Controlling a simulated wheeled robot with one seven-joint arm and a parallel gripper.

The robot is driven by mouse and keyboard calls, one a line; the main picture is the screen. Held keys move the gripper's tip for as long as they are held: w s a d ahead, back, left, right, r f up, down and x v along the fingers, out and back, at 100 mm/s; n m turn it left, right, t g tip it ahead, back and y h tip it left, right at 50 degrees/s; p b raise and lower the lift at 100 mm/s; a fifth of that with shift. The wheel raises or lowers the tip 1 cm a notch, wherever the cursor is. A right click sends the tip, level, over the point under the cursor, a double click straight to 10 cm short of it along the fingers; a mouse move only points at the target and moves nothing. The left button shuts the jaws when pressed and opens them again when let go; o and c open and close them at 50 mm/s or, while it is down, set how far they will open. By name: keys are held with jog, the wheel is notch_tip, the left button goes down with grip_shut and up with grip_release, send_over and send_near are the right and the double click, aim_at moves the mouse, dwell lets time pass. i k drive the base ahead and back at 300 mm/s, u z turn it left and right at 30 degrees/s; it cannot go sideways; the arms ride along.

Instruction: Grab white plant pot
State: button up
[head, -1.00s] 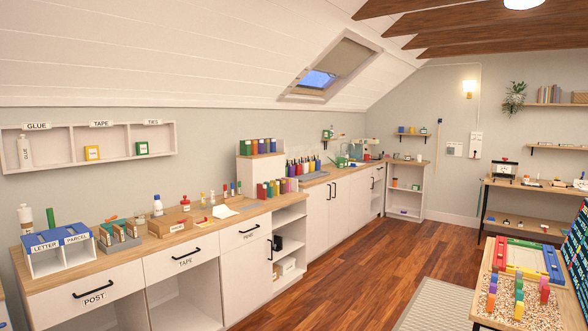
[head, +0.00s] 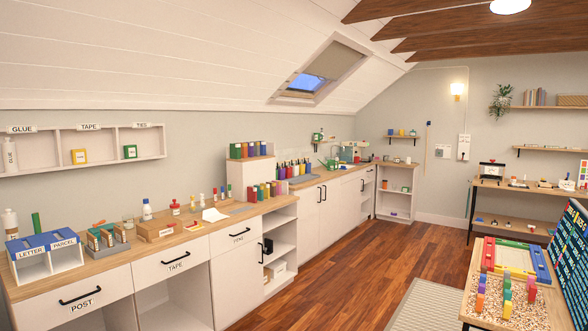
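I cannot make out a white plant pot for certain. A trailing green plant (head: 501,101) hangs at the end of the upper shelf on the far right wall; its pot is too small and hidden by leaves to tell. A small white vessel (head: 567,184) stands on the bench at the right; I cannot tell whether it is a plant pot. My gripper is not in view.
A long cabinet run (head: 170,262) with a wooden top full of small items lines the left wall. A low table (head: 479,305) with coloured pieces stands at the near right, beside a rug (head: 420,305). The wooden floor (head: 355,275) between is clear.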

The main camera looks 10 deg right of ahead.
aim_at(295, 167)
jog(key=z, duration=0.25)
jog(key=i, duration=1)
jog(key=z, duration=0.5)
jog(key=i, duration=1.7)
jog(key=z, duration=0.4)
jog(key=i, duration=3.15)
jog(key=u, duration=0.4)
jog(key=i, duration=1.7)
jog(key=u, duration=1.15)
jog(key=i, duration=2)
jog(key=u, duration=0.65)
